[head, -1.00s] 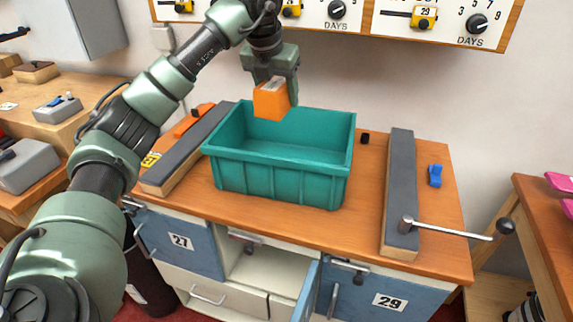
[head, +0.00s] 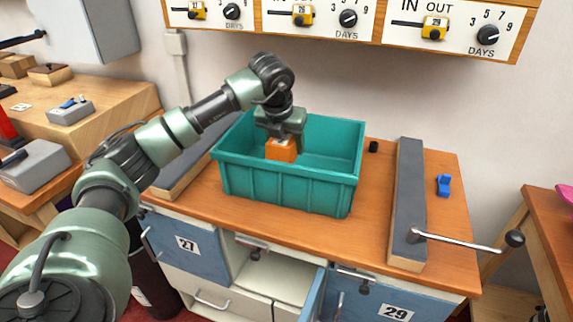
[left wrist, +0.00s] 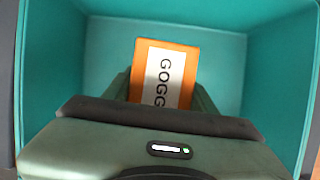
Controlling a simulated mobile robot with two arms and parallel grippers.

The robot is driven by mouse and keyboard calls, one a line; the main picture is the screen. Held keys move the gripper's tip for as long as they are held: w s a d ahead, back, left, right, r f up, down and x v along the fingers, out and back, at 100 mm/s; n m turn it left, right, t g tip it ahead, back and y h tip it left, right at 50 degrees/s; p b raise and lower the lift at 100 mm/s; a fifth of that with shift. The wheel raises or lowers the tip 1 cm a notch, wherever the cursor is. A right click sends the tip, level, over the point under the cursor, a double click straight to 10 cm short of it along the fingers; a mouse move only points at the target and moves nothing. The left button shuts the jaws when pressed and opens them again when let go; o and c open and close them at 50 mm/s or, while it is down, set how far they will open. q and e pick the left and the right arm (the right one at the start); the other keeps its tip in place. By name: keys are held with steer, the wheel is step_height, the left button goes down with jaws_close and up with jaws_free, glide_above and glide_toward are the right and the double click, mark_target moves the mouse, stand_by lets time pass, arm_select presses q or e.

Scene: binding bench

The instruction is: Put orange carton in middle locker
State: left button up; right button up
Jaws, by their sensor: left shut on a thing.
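The orange carton (head: 281,150) is inside the teal bin (head: 290,190) on the bench, in its left part. My left gripper (head: 280,140) points down into the bin and is shut on the carton. In the left wrist view the carton (left wrist: 163,75) shows a white label reading "GOGG" between the fingers, with the bin floor around it. I cannot tell whether the carton touches the floor. The middle locker (head: 275,277) below the bench, between doors 27 and 29, is open, its blue door (head: 312,295) swung out. My right gripper is not in view.
Blue doors 27 (head: 188,245) and 29 (head: 385,303) are shut. A grey-topped board (head: 410,200) with a metal crank handle (head: 465,243) lies right of the bin. A blue item (head: 443,186) and small black item (head: 374,146) lie nearby. A dial panel (head: 350,20) hangs above.

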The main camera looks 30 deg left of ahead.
arm_select(q)
step_height(320, 180, down, 7)
steer(key=shift+r+p, duration=0.1)
steer(key=shift+p, duration=0.2)
steer(key=shift+f+b, duration=0.3)
steer(key=shift+f, duration=0.05)
steer(key=o, duration=1.7)
steer(key=shift+c, duration=0.2)
